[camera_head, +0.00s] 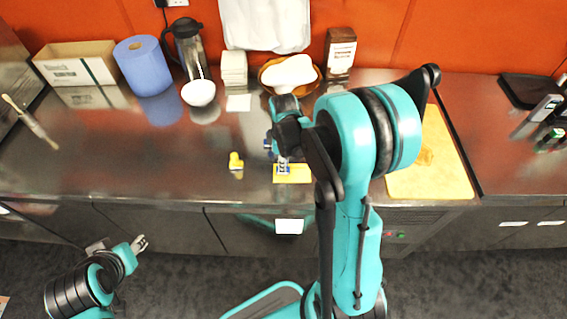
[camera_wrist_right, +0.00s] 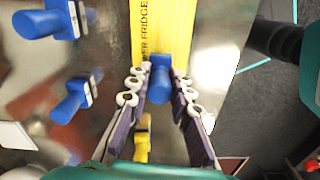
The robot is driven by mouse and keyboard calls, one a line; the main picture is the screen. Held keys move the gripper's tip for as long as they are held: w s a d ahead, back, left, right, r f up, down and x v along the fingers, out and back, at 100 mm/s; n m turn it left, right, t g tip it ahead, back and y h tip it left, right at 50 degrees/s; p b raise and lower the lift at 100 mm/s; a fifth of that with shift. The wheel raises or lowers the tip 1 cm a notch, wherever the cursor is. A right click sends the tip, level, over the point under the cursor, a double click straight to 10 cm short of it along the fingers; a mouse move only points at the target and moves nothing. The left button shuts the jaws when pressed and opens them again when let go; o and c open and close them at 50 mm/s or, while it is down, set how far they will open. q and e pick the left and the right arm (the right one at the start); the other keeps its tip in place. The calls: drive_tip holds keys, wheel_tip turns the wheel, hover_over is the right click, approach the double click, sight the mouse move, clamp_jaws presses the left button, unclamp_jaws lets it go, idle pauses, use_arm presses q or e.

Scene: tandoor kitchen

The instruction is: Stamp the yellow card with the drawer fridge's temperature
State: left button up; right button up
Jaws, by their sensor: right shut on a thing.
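The yellow card (camera_head: 300,174) lies near the counter's front edge; in the wrist view the card (camera_wrist_right: 176,30) shows printed letters ending in "ER FRIDGE". My right gripper (camera_wrist_right: 160,92) is shut on a blue-handled stamp (camera_wrist_right: 160,80), which is over the card's near end. I cannot tell whether its face touches the card. Two other blue stamps, one upper (camera_wrist_right: 40,24) and one lower (camera_wrist_right: 70,104), stand to the left in the wrist view. My left gripper (camera_head: 139,243) is low at left, away from the counter; its opening is unclear. The drawer fridge's small panel (camera_head: 397,234) is unreadable here.
A small yellow object (camera_head: 236,161) stands left of the card. A cutting board (camera_head: 430,165) lies to the right. A blue roll (camera_head: 143,66), a jug (camera_head: 190,50), a white bowl (camera_head: 198,93) and a box (camera_head: 78,64) stand behind. The left-middle counter is clear.

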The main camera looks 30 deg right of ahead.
drive_tip(key=shift+f+b, duration=0.4)
drive_tip(key=shift+f, duration=0.05)
idle(1.3)
drive_tip(key=shift+r, duration=0.1)
drive_tip(key=shift+r+p, duration=2.6)
drive_tip(key=shift+r, duration=0.85)
drive_tip(key=shift+d, duration=0.1)
